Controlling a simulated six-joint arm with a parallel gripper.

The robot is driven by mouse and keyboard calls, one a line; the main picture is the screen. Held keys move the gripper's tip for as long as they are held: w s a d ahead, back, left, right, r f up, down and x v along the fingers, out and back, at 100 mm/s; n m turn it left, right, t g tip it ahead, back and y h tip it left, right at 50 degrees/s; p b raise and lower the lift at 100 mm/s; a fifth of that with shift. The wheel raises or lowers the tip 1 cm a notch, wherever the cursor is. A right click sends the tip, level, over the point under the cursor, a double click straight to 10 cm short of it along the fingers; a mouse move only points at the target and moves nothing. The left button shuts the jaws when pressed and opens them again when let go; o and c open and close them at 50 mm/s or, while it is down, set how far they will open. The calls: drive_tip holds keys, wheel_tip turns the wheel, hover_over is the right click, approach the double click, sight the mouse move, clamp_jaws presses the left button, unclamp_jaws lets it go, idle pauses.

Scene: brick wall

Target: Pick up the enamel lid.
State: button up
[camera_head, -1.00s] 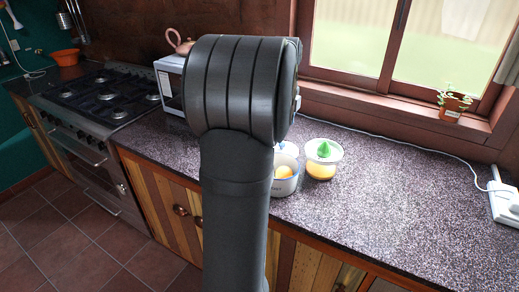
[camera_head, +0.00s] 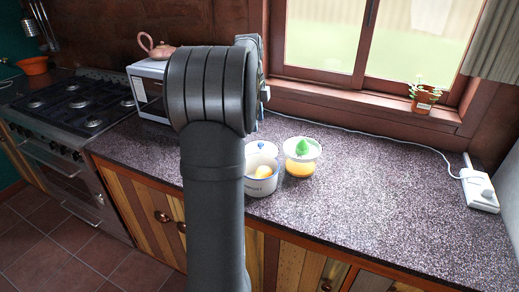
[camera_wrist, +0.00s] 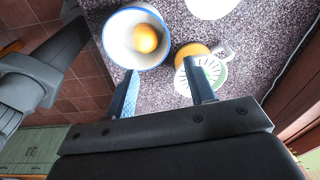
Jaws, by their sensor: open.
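The enamel lid (camera_head: 261,148), white with a small blue knob, shows in the head view just behind the enamel pot (camera_head: 262,186). My arm partly hides it on the left. In the wrist view a white round edge at the top (camera_wrist: 211,6), cut off by the frame, seems to be the lid. The white, blue-rimmed pot (camera_wrist: 112,38) holds a round yellow-orange fruit (camera_wrist: 146,38). My gripper (camera_wrist: 163,84) is open, with nothing seen between its fingers; the pot and juicer lie beyond them.
A juicer (camera_head: 301,168) with a green cone stands right of the pot. A potted plant (camera_head: 424,98) is on the windowsill, and a power strip (camera_head: 478,187) lies at the right with a cable along the wall. The right part of the counter (camera_head: 390,195) is clear.

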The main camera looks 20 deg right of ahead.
drive_tip(key=w+f+n+h, duration=0.25)
drive_tip(key=w+n, duration=0.25)
drive_tip(key=w, duration=0.9)
hover_over(260, 143)
drive_tip(key=a, duration=0.2)
drive_tip(key=shift+h, duration=0.45)
wheel_tip(260, 143, down, 11)
drive_tip(key=shift+s+a+r, duration=0.1)
drive_tip(key=shift+a+x, duration=0.1)
drive_tip(key=shift+x, duration=1.3)
drive_tip(key=shift+a+x, duration=0.15)
drive_tip(key=shift+x, duration=1.2)
drive_tip(key=shift+c, duration=0.4)
clamp_jaws()
